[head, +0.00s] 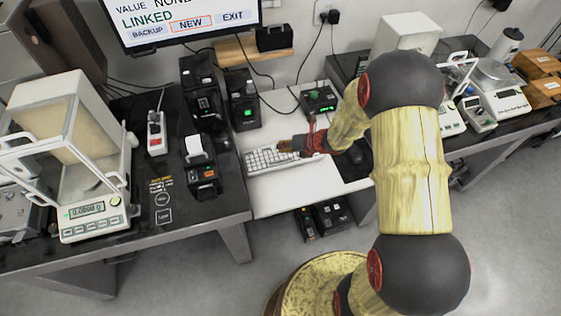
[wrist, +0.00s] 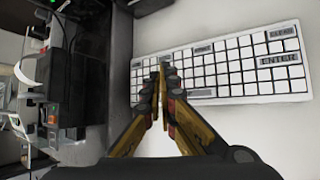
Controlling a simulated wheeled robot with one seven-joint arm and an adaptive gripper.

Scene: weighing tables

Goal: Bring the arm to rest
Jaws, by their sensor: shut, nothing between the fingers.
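My gripper (head: 286,147) is over the white keyboard (head: 262,157) on the white middle desk. In the wrist view my gripper (wrist: 160,88) is shut and empty, its fingertips together in front of the keyboard (wrist: 228,68). I cannot tell whether the fingertips touch the keys. My arm (head: 412,150) reaches in from the right of the head view, bent at the elbow, and hides part of the desk and the right table.
A balance with a glass shield (head: 92,212) stands on the left dark table. Label printers (head: 201,172) and a power strip (head: 156,132) stand near it. A monitor (head: 185,18) hangs behind. Several more instruments, including a scale (head: 505,100), stand on the right table.

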